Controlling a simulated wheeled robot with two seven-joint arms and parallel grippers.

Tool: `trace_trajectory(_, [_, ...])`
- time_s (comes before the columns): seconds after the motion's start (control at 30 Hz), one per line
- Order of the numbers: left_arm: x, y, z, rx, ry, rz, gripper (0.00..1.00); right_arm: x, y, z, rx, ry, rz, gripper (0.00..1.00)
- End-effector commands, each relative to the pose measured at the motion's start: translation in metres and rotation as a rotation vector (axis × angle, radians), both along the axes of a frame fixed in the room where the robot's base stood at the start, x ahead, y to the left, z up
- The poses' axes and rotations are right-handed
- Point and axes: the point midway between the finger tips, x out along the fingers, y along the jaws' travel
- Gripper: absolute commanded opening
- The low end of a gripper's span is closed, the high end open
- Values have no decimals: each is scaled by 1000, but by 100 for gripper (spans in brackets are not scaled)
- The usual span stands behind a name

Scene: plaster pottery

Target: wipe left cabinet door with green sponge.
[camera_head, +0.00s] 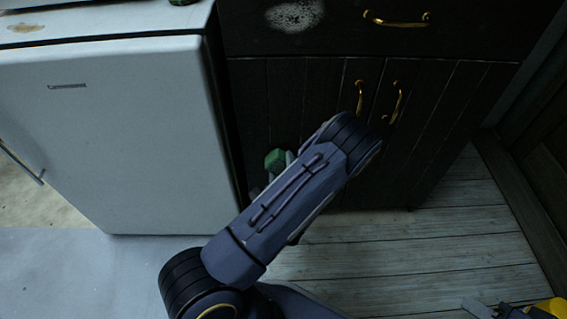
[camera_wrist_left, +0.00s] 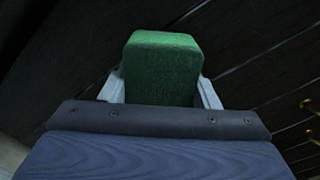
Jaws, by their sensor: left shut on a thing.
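The green sponge (camera_head: 276,159) is in front of the lower part of the left cabinet door (camera_head: 300,105), which is dark wood with a brass handle. My left gripper (camera_head: 280,165) is shut on the sponge. In the left wrist view the green sponge (camera_wrist_left: 160,68) sits upright between the two pale fingers of my left gripper (camera_wrist_left: 160,88), with dark boards behind it. I cannot tell whether the sponge touches the door. My left forearm hides part of the left door's lower area.
A white fridge-like cabinet (camera_head: 120,130) stands close on the left. The right cabinet door (camera_head: 435,125) has its own brass handle. Above is a drawer (camera_head: 350,35) with a whitish patch. Bare plank floor (camera_head: 430,250) lies in front. A yellow and grey object (camera_head: 540,309) shows at bottom right.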

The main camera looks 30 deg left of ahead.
Motion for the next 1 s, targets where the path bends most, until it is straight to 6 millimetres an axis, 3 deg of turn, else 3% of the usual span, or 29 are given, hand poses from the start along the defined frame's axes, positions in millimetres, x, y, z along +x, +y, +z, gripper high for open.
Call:
trace_trajectory(0.43, [-37,-26,-1,-3,2,-10,40,0,0,-7,0,0,0,36])
trace_trajectory(1.0, [-47,-33,-2,-3,3,-11,40,0,0,-10,0,0,0,36])
